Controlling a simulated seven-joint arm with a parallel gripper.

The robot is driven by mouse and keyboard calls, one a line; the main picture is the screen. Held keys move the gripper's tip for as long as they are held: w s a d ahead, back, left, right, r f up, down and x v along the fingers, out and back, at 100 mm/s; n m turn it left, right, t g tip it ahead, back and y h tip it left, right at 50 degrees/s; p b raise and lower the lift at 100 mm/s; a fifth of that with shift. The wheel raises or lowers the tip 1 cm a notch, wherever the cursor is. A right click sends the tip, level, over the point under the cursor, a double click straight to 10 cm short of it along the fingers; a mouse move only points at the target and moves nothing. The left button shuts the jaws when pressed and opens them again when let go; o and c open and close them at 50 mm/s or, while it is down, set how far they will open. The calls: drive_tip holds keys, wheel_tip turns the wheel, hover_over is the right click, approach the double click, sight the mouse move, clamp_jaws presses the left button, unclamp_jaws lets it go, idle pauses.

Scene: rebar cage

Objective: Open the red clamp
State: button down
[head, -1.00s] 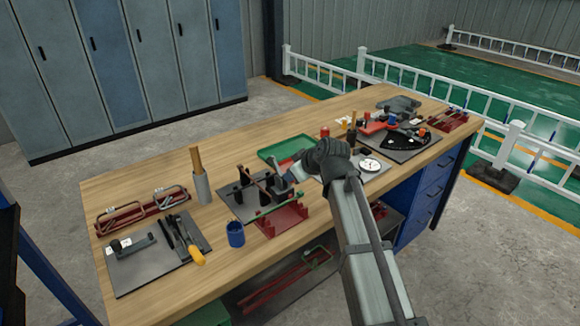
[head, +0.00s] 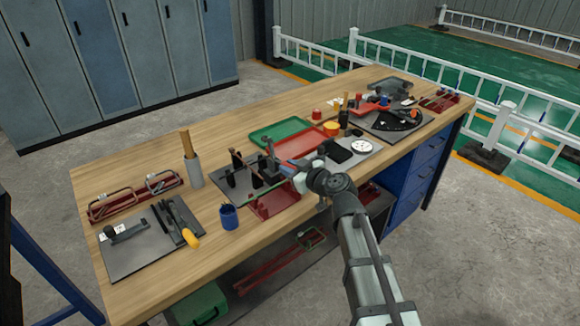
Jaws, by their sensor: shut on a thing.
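The red clamp (head: 273,203) sits at the front edge of the wooden workbench, just right of the blue cup. A green bar (head: 288,171) belonging to it shows beside my gripper, above and behind the red base. My gripper (head: 292,177) is over the clamp's right side, reached from the front right, and is shut on the green bar. The fingertips are small and partly hidden by my wrist, so the exact grip point is unclear.
A dark plate with upright black posts (head: 238,178) stands just left of the clamp. The blue cup (head: 229,216) is at the front. Red (head: 300,146) and green (head: 277,131) trays lie behind. The bench's left front corner holds a dark board (head: 150,245) with tools.

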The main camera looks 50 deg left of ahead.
idle(0.4)
drive_tip(key=c, duration=1)
unclamp_jaws()
drive_tip(key=shift+o, duration=0.2)
drive_tip(key=v, duration=1.3)
drive_tip(key=shift+d, duration=0.4)
